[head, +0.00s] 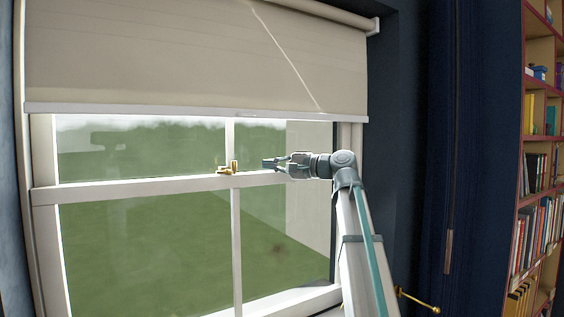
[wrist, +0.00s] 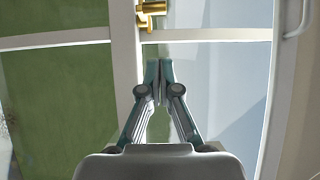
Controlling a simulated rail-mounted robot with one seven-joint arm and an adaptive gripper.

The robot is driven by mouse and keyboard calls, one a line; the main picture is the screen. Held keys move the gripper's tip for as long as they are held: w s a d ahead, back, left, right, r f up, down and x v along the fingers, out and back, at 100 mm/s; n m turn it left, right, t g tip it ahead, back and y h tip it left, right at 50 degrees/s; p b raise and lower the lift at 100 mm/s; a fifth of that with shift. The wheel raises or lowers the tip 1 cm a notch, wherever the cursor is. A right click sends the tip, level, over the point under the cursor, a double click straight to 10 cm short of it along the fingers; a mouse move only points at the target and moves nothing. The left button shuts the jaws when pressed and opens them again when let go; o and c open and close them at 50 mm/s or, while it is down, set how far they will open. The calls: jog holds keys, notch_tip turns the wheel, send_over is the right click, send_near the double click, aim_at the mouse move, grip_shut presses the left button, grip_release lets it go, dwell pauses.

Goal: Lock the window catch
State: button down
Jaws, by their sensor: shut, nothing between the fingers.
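The brass window catch (head: 228,168) sits on the white meeting rail of the window (head: 130,188), at the middle upright. Its upright part stands at the right of its base in the head view. My gripper (head: 265,163) is shut and empty, a short gap to the right of the catch, at about its height. In the wrist view the catch (wrist: 148,14) shows at the top, beyond and a little left of my closed fingertips (wrist: 159,65). The fingers do not touch it. The far side of the catch is hidden.
A beige roller blind (head: 195,55) hangs over the upper window, its white bottom bar above the catch. A dark curtain (head: 450,130) and a crowded bookshelf (head: 540,200) stand to the right. A thin brass rod (head: 420,301) shows low at the right. Space left of the catch is clear.

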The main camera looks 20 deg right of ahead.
jog(key=w+a+p, duration=0.2)
jog(key=a, duration=0.4)
jog(key=shift+w+a+p, duration=0.25)
jog(key=shift+a+p, duration=0.05)
jog(key=shift+a, duration=0.05)
jog(key=shift+s, duration=0.1)
